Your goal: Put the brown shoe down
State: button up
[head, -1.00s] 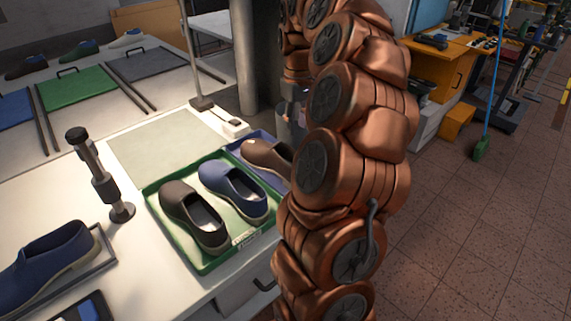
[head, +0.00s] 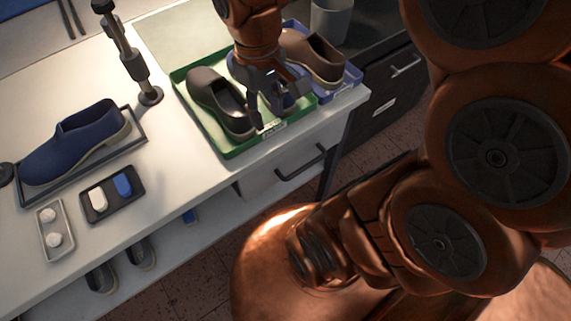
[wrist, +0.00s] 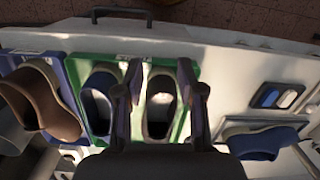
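A brown shoe (head: 312,58) sits in the blue tray (head: 348,87) at the right end of the counter; in the wrist view the brown shoe (wrist: 45,100) is at the far left. A darker brown shoe (head: 215,98) lies in the green tray (head: 190,128). A blue shoe (wrist: 97,105) beside it is mostly hidden in the head view by my gripper (head: 272,112). My gripper is open over the green tray, fingers pointing down. In the wrist view the darker shoe (wrist: 160,108) shows between the fingers; I cannot tell whether they touch it.
A dark post (head: 125,60) stands left of the green tray. Farther left, a navy shoe (head: 75,145) rests on a grey tray, near a small tray of samples (head: 111,193). A grey cup (head: 329,20) stands behind the blue tray. Bare counter lies in front of the post.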

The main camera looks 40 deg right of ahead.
jog(key=s+a+f+m, duration=0.1)
jog(key=s+a+f, duration=0.2)
jog(key=s, duration=0.7)
jog(key=shift+f+g, duration=0.3)
jog(key=shift+f, duration=0.4)
jog(key=shift+r+p, duration=0.65)
